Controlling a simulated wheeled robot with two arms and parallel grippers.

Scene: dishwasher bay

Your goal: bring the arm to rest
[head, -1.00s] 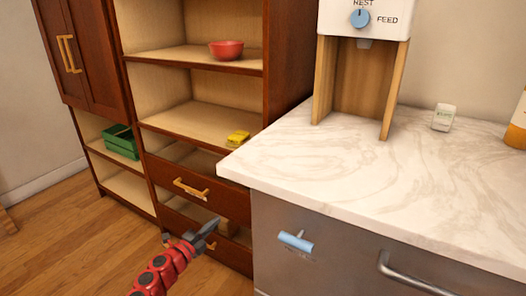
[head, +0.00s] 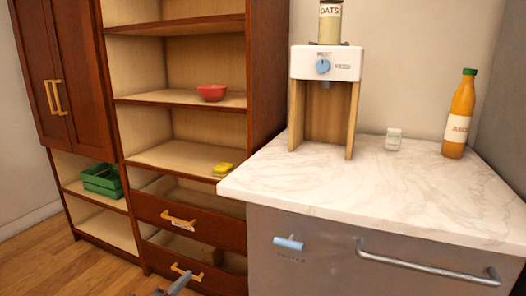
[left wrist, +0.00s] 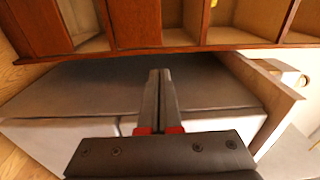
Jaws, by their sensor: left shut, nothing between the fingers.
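My left gripper (head: 176,285) shows only by its tips at the bottom edge of the head view, in front of the lower drawer of the wooden cabinet. The rest of that arm is out of the frame. In the left wrist view my left gripper (left wrist: 160,74) has its two dark fingers together, with nothing between them. My right gripper is in neither view.
The cabinet's upper drawer (head: 180,219) and lower drawer (head: 187,271) are near the gripper. A marble counter (head: 320,190) over a grey appliance with a handle (head: 425,265) stands to the right. Wooden floor (head: 40,245) is clear at left.

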